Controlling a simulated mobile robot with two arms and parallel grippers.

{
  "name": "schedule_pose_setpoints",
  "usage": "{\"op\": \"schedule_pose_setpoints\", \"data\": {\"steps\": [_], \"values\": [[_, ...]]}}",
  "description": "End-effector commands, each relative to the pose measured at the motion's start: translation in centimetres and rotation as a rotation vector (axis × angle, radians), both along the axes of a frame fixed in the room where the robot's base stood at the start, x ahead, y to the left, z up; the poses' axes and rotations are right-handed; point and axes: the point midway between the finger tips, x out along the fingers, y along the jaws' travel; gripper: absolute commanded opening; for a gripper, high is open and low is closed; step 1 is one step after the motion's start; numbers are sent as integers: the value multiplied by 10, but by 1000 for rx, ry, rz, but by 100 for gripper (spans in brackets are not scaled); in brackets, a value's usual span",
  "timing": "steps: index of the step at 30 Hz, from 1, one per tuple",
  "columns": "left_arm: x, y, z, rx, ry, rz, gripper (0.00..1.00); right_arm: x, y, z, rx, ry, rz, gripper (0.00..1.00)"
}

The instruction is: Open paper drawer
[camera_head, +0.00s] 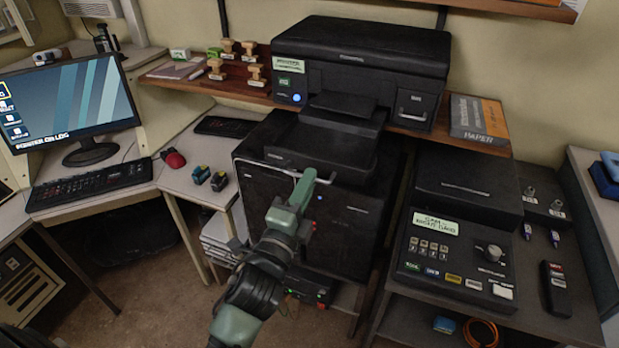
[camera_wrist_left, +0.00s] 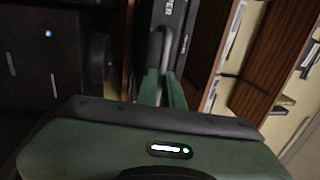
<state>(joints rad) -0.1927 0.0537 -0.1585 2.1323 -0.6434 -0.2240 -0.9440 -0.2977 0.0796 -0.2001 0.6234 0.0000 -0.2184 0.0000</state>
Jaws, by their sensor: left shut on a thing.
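The black paper drawer (camera_head: 345,180) is in the black cabinet below the printer, with a thin silver bar handle (camera_head: 258,162) and a small pale label along its upper front. My left gripper (camera_head: 305,186) is at this handle, its green fingers shut on the bar. In the left wrist view the fingers (camera_wrist_left: 164,90) close together around the silver handle (camera_wrist_left: 160,50). A black front with white lettering (camera_wrist_left: 172,8) shows beside it, partly cut off. I cannot tell how far the drawer stands out. My right gripper is not in view.
The black printer (camera_head: 362,65) stands on a wooden shelf above. A control console (camera_head: 455,255) stands on the right table.

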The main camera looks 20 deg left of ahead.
Motion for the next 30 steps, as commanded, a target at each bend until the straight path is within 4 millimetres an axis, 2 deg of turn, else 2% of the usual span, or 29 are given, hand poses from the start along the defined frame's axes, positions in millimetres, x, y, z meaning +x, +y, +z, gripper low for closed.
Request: {"op": "schedule_pose_setpoints", "data": {"steps": [9,10,11,20,23,30], "values": [[0,0,-1,0,1,0,0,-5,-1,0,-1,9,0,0],[0,0,-1,0,1,0,14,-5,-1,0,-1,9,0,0],[0,0,0,0,1,0,16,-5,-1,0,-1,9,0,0],[-1,0,0,0,0,0,16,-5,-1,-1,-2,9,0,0],[-8,0,-3,0,1,0,16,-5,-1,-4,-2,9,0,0],[-48,2,-13,-2,2,0,16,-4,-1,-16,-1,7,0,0]]}}
